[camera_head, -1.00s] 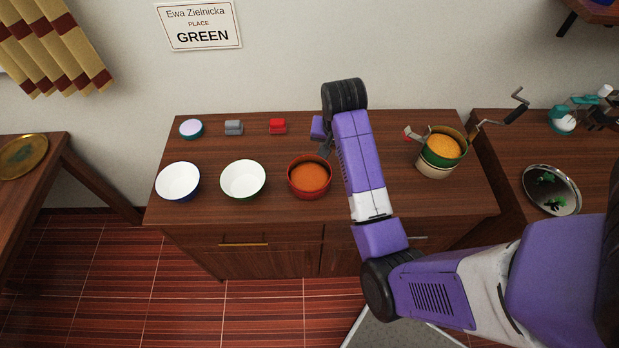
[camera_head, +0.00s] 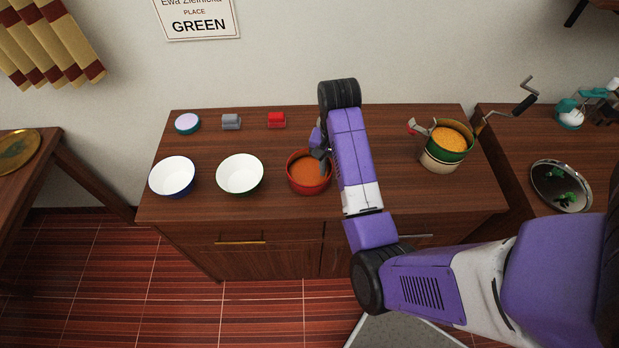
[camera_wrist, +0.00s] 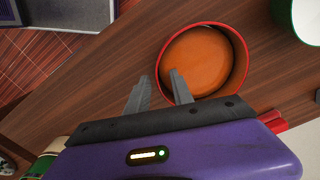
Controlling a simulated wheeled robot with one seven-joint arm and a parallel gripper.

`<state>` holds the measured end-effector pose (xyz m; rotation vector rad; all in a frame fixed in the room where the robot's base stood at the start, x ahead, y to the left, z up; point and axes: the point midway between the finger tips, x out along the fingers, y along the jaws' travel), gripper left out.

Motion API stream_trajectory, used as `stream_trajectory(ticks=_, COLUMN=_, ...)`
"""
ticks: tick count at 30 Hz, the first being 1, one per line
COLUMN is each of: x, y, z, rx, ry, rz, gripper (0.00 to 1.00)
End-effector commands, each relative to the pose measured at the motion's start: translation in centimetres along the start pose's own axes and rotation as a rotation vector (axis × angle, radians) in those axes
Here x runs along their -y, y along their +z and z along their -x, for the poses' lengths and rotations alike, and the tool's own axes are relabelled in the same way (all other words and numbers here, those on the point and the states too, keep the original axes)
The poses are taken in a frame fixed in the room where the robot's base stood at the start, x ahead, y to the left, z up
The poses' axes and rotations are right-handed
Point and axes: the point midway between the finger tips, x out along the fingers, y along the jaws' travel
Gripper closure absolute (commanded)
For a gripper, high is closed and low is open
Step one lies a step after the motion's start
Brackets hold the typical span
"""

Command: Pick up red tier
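The red tier is a round red bowl (camera_head: 303,183) with orange-brown contents, upright on the wooden counter. It also shows in the wrist view (camera_wrist: 244,72). My gripper (camera_wrist: 158,82) is open, its two grey fingers at the bowl's near rim. The right finger overlaps the bowl's inside in the wrist view, and the left finger is outside it. The rim appears between the fingers; I cannot tell whether they touch it. In the head view my gripper (camera_head: 320,160) is at the bowl's upper right edge, partly hidden by my arm.
A white bowl with green rim (camera_head: 240,176) and one with blue rim (camera_head: 172,178) stand left of it. Behind are a red piece (camera_head: 277,120), grey piece (camera_head: 231,122) and round lid (camera_head: 187,123). A green tier (camera_head: 447,154) sits on a cream tier (camera_head: 441,164) at right.

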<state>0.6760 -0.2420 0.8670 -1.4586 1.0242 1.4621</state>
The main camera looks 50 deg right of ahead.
Motion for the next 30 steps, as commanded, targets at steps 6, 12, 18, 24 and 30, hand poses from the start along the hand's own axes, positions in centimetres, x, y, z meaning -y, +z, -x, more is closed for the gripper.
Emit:
stream_trajectory(ticks=6, x=0.0, y=0.1, z=-2.0, rx=0.0, ry=0.001, rz=0.001, gripper=0.72)
stream_trajectory(ticks=12, x=0.0, y=0.0, z=-2.1, rx=-0.001, ry=-0.001, rz=0.001, gripper=0.72)
stream_trajectory(ticks=18, x=0.0, y=0.0, z=-2.1, rx=-0.001, ry=-0.001, rz=0.0, gripper=1.0)
stream_trajectory(ticks=24, x=0.0, y=0.0, z=-2.1, rx=-0.001, ry=-0.001, rz=0.0, gripper=1.0)
stream_trajectory(ticks=30, x=0.0, y=0.0, z=-2.1, rx=-0.001, ry=-0.001, rz=0.0, gripper=1.0)
